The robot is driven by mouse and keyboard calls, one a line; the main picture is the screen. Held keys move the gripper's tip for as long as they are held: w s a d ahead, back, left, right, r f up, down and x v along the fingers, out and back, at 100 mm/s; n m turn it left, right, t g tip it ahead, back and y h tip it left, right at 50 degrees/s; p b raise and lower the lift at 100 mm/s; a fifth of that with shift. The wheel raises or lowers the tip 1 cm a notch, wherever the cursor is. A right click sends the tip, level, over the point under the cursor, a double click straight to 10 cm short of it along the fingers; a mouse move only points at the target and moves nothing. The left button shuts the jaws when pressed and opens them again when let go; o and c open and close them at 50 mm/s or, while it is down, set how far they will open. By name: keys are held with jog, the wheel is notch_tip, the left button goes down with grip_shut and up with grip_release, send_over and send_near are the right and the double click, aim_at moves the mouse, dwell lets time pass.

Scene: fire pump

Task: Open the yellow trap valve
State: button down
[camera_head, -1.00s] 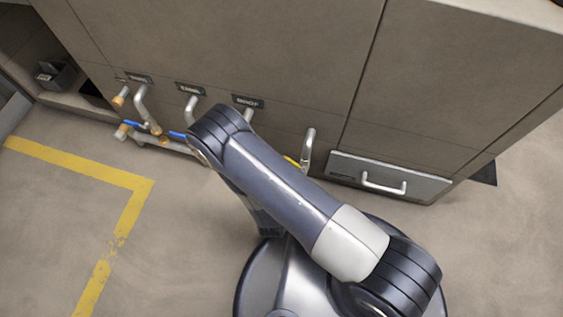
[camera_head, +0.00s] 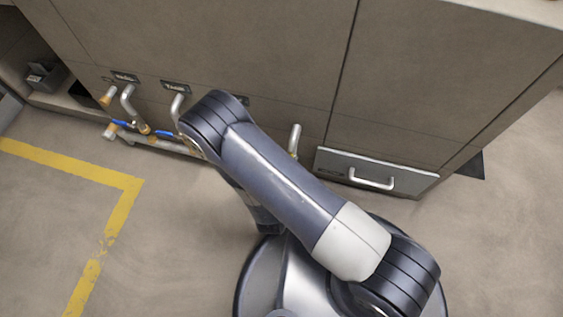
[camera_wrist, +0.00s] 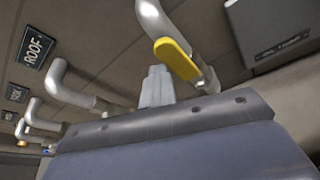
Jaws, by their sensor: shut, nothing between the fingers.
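The yellow trap valve lever (camera_wrist: 177,58) shows in the wrist view, set on a grey pipe (camera_wrist: 160,22) that bends down from the panel. The lever slants down to the right along the pipe. My gripper (camera_wrist: 155,73) is shut and empty, just left of and below the lever in the picture. I cannot tell whether it touches the lever. In the head view my arm hides my gripper and most or all of the lever; the upper part of a grey pipe (camera_head: 295,137) shows beside the arm.
Other pipes with blue levers (camera_head: 120,124) stand along the panel (camera_head: 240,50) at the left. A drawer with a handle (camera_head: 372,182) is right of the pipe. A ROOF label (camera_wrist: 34,46) is at upper left in the wrist view. Floor at right is clear.

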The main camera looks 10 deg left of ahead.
jog(key=shift+d+r, duration=0.1)
jog(key=shift+d, duration=0.4)
dwell(0.3)
